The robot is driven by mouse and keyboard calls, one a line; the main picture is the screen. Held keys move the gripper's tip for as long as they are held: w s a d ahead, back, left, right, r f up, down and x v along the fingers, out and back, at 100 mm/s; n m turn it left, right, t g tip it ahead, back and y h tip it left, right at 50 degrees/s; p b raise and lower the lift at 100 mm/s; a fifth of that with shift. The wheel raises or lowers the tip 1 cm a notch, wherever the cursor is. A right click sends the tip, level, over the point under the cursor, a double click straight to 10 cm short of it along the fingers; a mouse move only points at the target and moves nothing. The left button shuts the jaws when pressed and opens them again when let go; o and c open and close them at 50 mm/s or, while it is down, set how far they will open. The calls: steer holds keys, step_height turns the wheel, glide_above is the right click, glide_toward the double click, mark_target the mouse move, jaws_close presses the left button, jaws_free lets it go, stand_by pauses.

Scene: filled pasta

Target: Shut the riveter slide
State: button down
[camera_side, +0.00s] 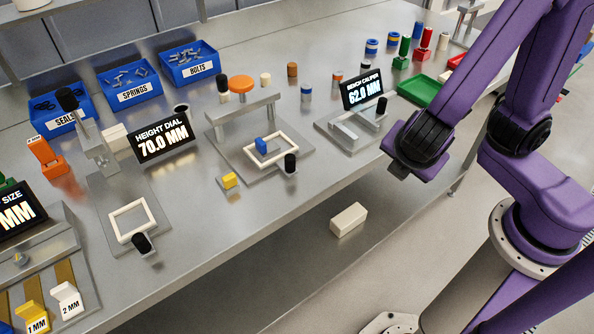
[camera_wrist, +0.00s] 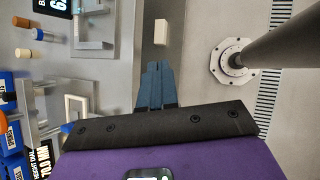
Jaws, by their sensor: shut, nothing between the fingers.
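The riveter (camera_side: 243,108) appears to be the middle station: a grey bridge with an orange knob on top, over a flat plate. Its slide (camera_side: 284,142) is a white square frame with a black knob (camera_side: 290,163) at the front. The frame sits in front of the bridge, drawn out towards the bench's front edge, with a blue block (camera_side: 261,145) at it. In the wrist view the frame (camera_wrist: 76,106) lies left of my fingers. My gripper (camera_wrist: 154,66) is shut and empty, right of the riveter beyond the bench edge; its fingertips are unclear in the side view.
The bench caliper (camera_side: 352,128) stands between the riveter and my arm. Left is the height dial station (camera_side: 127,215) with a similar white frame. A yellow block (camera_side: 229,181) lies near the riveter. A white block (camera_side: 348,220) lies below bench level.

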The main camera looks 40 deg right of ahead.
steer(key=w+a+f+n+t+h, duration=0.1)
steer(key=w+a+f+n+t, duration=0.15)
steer(key=a+n+t, duration=0.45)
steer(key=n+t+y, duration=0.3)
steer(key=n, duration=0.3)
glide_toward(291, 166)
steer(key=x, duration=0.5)
steer(key=shift+d+f, duration=0.15)
steer(key=shift+f, duration=0.05)
steer(key=shift+w+d, duration=0.1)
steer(key=shift+w, duration=0.6)
